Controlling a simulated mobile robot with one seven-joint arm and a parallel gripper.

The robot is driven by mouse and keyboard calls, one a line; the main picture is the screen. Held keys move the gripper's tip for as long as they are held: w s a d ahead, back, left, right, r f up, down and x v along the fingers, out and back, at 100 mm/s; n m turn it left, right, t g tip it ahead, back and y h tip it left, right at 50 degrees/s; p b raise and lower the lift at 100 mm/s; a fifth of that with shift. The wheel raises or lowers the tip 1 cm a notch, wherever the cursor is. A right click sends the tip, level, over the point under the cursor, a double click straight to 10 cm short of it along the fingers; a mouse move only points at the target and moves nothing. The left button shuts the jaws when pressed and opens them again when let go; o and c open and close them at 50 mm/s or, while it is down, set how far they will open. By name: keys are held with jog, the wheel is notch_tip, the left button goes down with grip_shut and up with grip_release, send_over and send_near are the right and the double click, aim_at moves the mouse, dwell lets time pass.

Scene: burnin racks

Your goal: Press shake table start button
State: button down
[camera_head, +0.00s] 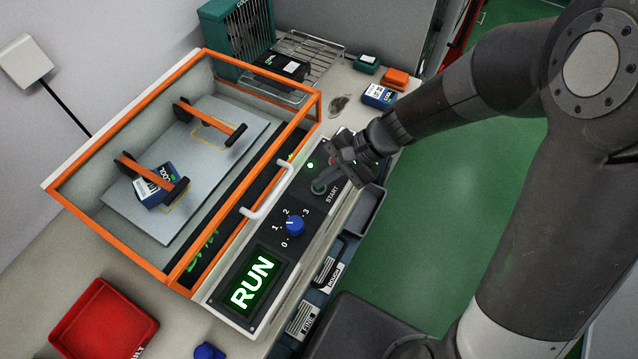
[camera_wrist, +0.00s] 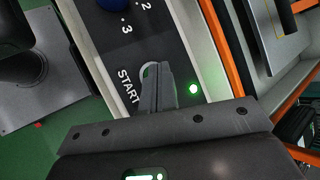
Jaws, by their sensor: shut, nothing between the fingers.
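The shake table (camera_head: 178,288) is an orange-framed box with a dark control panel along its front. Its display (camera_head: 252,283) reads RUN. The START label (camera_head: 332,194) is on the panel, and it also shows in the wrist view (camera_wrist: 128,86). The start button (camera_wrist: 148,70) is mostly hidden behind my fingers; only a pale curved rim shows. A green light (camera_head: 310,165) glows beside it. My gripper (camera_head: 322,186) is shut and empty, its fingertips at the button. In the wrist view the closed fingers (camera_wrist: 158,84) cover the button; whether they touch it I cannot tell.
A blue dial (camera_head: 295,225) and a white handle (camera_head: 268,190) sit near the button. Inside the box, a blue-and-white pack (camera_head: 157,187) lies under an orange strap. A red bin (camera_head: 100,322) stands at lower left. A wire rack (camera_head: 310,55) is behind. Green floor lies right.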

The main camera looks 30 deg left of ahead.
jog(key=shift+r, duration=0.8)
jog(key=shift+r, duration=0.1)
jog(key=shift+r, duration=2.45)
